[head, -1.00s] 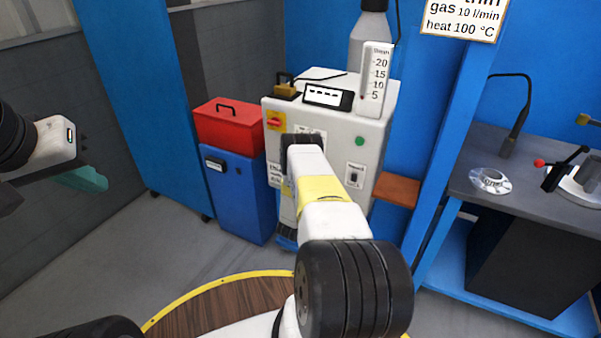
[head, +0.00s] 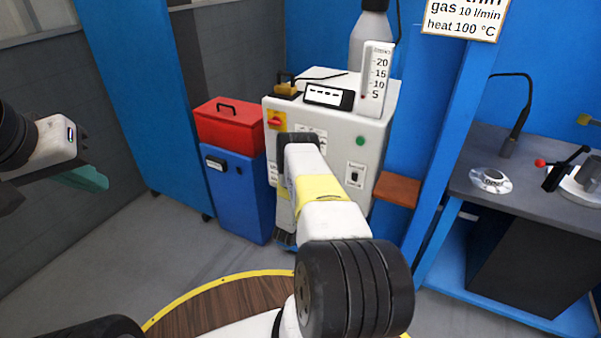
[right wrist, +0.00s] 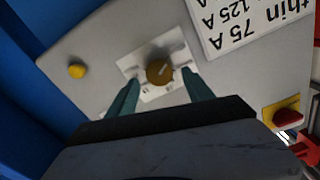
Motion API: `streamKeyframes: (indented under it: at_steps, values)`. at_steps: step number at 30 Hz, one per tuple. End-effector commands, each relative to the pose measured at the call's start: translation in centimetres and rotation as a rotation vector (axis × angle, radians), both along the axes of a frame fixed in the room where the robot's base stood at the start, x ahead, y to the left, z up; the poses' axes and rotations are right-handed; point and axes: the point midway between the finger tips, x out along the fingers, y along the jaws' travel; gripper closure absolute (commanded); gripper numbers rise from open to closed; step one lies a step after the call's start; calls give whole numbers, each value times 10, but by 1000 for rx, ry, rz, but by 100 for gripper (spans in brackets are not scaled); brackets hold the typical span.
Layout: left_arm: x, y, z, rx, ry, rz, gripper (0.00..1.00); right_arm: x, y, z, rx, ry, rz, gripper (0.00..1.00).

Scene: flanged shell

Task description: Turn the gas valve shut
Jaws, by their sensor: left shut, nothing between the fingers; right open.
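The white machine cabinet (head: 335,128) stands ahead, with a flow gauge (head: 376,80) on top and a grey gas bottle (head: 369,42) behind. The gauge's small red mark sits near 5. In the right wrist view, a round brass-brown knob (right wrist: 160,71) sits on a white plate on a grey panel. My right gripper (right wrist: 161,79) is open, its teal fingers on either side of the knob; I cannot tell if they touch it. In the head view my right arm hides this gripper and knob. My left gripper (head: 90,179) is shut and empty at the far left.
A red toolbox (head: 229,126) sits on a blue cabinet (head: 238,190) left of the machine. A grey workbench (head: 490,145) is at right. The floor at left is clear.

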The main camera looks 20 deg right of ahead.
Motion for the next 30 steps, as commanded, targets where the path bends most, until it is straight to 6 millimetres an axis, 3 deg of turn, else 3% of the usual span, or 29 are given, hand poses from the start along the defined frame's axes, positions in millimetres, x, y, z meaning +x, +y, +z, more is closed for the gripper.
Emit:
streamKeyframes:
  at_steps: [6, 13, 26, 30]
  values:
    - [0, 0, 0, 0, 0, 0, 100, -24, 29, -1, 1, 3, 1, 40]
    - [0, 0, 0, 0, 0, 0, 100, -35, 41, 0, 1, 1, 1, 40]
    - [0, 0, 0, 0, 0, 0, 100, -34, 41, 0, 2, 0, 1, 40]
    - [0, 0, 0, 0, 0, 0, 100, -15, 41, 18, 36, 1, 18, 40]
